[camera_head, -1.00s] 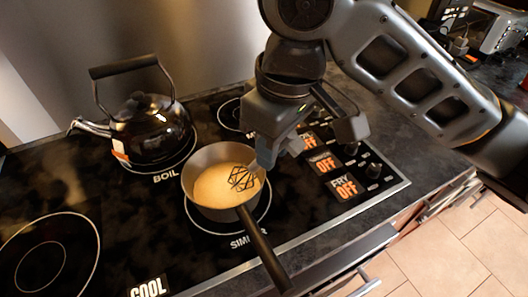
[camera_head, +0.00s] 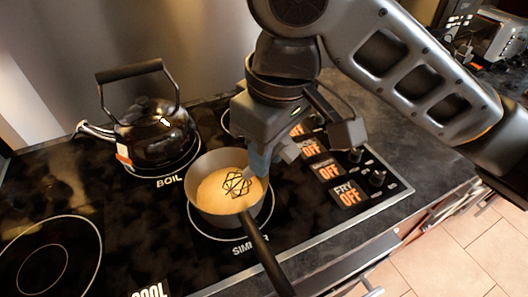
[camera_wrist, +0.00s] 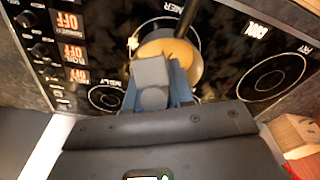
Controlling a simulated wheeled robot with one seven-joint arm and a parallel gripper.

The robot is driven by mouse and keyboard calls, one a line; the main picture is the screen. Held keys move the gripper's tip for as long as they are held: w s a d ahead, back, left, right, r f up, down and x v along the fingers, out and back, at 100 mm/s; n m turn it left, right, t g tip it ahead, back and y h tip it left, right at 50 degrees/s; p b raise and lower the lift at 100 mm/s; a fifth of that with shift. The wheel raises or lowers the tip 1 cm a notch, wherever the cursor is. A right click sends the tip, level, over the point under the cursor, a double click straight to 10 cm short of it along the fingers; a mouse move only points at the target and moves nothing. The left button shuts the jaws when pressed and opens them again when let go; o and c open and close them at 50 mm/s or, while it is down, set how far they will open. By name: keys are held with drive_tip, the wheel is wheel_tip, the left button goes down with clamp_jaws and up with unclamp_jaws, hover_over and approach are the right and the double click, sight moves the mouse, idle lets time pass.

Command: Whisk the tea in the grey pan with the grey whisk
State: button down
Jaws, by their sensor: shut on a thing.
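The grey pan (camera_head: 197,212) sits on the burner marked SIMMER, its dark handle (camera_head: 266,262) pointing to the front. Tan tea (camera_head: 214,190) fills its bottom. The whisk (camera_head: 236,183) has its wire head in the tea at the pan's right side, tilted. My gripper (camera_head: 262,165) is just above the pan's right rim, shut on the whisk's handle, which is mostly hidden by the fingers. In the wrist view my gripper (camera_wrist: 165,85) covers part of the pan (camera_wrist: 198,65), and the tea (camera_wrist: 172,48) shows beyond the fingers.
A black kettle (camera_head: 152,132) stands on the BOIL burner, behind and left of the pan. A large empty burner (camera_head: 45,258) is at the front left. Knobs and orange OFF displays (camera_head: 348,193) line the right of the stove.

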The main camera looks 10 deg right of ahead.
sight(290, 143)
drive_tip(key=shift+s+d+r, duration=0.4)
drive_tip(key=shift+s+r, duration=0.05)
drive_tip(key=shift+r, duration=0.65)
drive_tip(key=shift+s+d+r, duration=0.45)
drive_tip(key=shift+r, duration=0.65)
drive_tip(key=shift+s+d+r, duration=0.4)
drive_tip(key=shift+s+r, duration=0.05)
drive_tip(key=shift+r, duration=0.65)
drive_tip(key=shift+r, duration=0.15)
drive_tip(key=shift+r, duration=1.85)
